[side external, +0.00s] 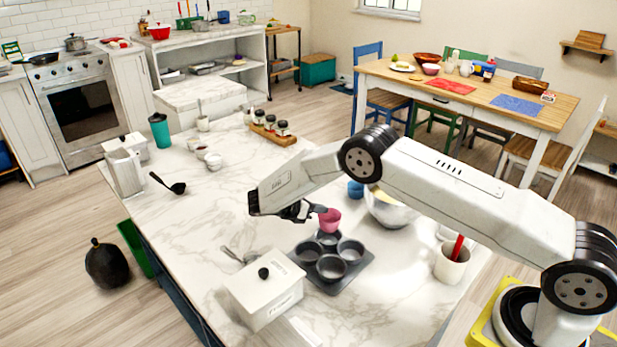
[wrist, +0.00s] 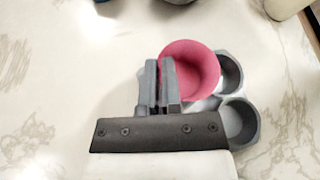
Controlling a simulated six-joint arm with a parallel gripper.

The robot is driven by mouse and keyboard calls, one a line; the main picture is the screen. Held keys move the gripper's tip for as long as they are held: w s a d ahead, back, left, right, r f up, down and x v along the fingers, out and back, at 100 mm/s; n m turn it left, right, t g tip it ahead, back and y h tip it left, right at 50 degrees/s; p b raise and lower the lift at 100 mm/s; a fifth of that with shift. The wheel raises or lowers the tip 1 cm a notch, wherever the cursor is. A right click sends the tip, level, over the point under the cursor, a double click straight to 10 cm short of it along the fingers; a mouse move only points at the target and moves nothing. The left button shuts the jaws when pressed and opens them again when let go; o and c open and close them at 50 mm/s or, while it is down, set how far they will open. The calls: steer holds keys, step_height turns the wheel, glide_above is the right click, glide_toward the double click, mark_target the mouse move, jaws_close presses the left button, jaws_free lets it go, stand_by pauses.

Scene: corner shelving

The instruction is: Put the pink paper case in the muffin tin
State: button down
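The pink paper case (side external: 330,221) is in my gripper (side external: 304,212), held by its rim above the muffin tin. In the wrist view the case (wrist: 199,68) sits to the right of the gripper fingers (wrist: 160,80), which are close together with its near wall at them. The dark grey muffin tin (side external: 352,282) lies on the marble counter below, and its visible cups look empty. In the wrist view the case and gripper hide part of the tin (wrist: 240,118); two cups show at the right.
A white lidded box (side external: 252,297) stands in front and left of the tin. A metal mixing bowl (side external: 392,213) and a blue cup (side external: 355,189) stand behind it. A white crock (side external: 451,266) is at the right. The counter's left middle is mostly clear.

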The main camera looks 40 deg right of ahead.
mark_target(318, 230)
steer(key=shift+f, duration=2.6)
steer(key=c, duration=0.7)
jaws_free()
steer(key=shift+c, duration=0.2)
steer(key=shift+a, duration=0.1)
steer(key=shift+v, duration=3.85)
steer(key=shift+r, duration=0.1)
